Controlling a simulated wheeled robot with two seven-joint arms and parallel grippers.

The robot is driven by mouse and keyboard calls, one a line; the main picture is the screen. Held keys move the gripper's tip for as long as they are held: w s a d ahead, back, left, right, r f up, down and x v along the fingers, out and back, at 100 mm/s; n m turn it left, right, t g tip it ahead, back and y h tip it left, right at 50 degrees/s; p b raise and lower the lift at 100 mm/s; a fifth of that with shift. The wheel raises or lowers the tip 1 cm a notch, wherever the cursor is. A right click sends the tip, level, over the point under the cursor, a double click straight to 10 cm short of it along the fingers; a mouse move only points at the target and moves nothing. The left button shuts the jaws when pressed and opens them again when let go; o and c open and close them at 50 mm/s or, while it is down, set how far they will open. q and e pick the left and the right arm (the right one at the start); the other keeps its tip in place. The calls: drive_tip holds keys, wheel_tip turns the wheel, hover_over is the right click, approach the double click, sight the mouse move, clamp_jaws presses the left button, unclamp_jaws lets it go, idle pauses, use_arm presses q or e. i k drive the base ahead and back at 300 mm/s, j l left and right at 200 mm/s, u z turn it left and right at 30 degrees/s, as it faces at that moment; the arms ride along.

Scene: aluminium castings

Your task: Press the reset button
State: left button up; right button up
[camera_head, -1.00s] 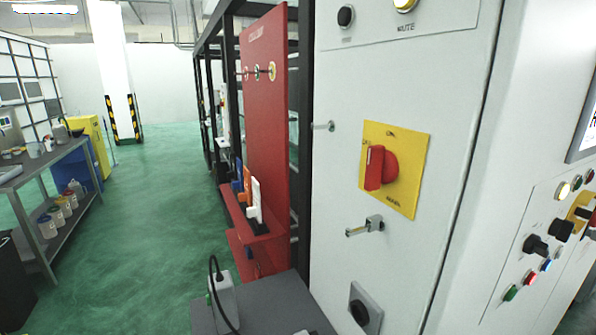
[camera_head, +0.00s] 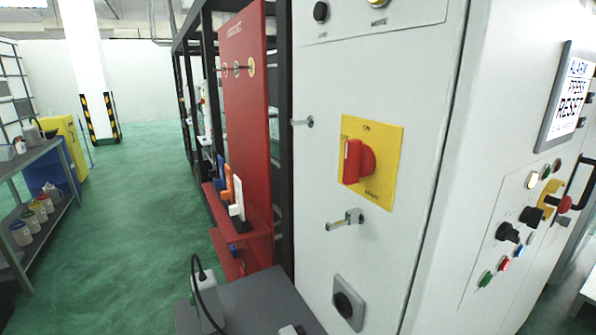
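The control panel (camera_head: 518,235) is on the right side face of a white cabinet, seen at a steep angle. Its lower row has a green button (camera_head: 487,279), a red button (camera_head: 504,264), a blue button (camera_head: 518,251) and a white one (camera_head: 530,237). Their labels are too small to read, so I cannot tell which is reset. Above are black knobs (camera_head: 508,232) and a small upper row with a pale lit button (camera_head: 532,180). A screen (camera_head: 568,95) above reads "ALARM PRESS RESET". Neither gripper is in view.
The cabinet front has a red switch on a yellow plate (camera_head: 385,190), a handle (camera_head: 345,220) and a black knob (camera_head: 347,304). A red emergency stop (camera_head: 565,204) sits on the panel. A grey surface (camera_head: 255,300) is at the bottom. Green floor (camera_head: 130,210) is clear at left.

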sight(520, 250)
drive_tip(key=z, duration=1.25)
